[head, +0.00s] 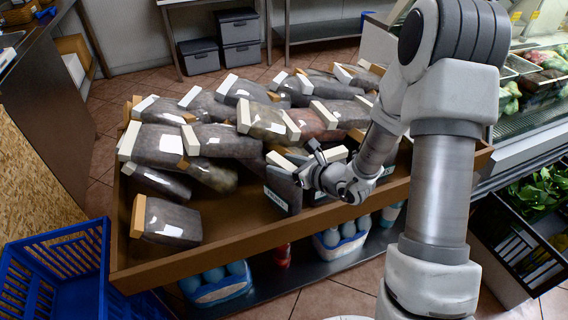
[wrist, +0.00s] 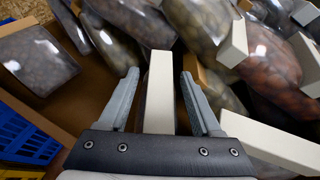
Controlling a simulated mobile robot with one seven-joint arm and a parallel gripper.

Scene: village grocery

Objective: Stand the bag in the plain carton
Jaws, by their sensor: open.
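Several dark, clear-sided bags with cream or brown top strips lie in the wide brown display tray (head: 215,258). My gripper (head: 304,165) is low over the tray's front middle, beside a dark bag (head: 283,190) with a pale label. In the wrist view my gripper (wrist: 159,82) is open, with the cream top strip (wrist: 159,95) of a bag between its fingers. Gaps show on both sides of the strip, so the fingers are not closed on it. The bag's body is mostly hidden below the strip. I cannot identify the plain carton for sure in either view.
A single bag (head: 166,221) lies at the tray's front left, with bare tray floor to its right. A blue crate (head: 60,270) stands left of the tray. Bottle packs (head: 215,284) sit on a shelf below. A produce case (head: 540,115) is at the right.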

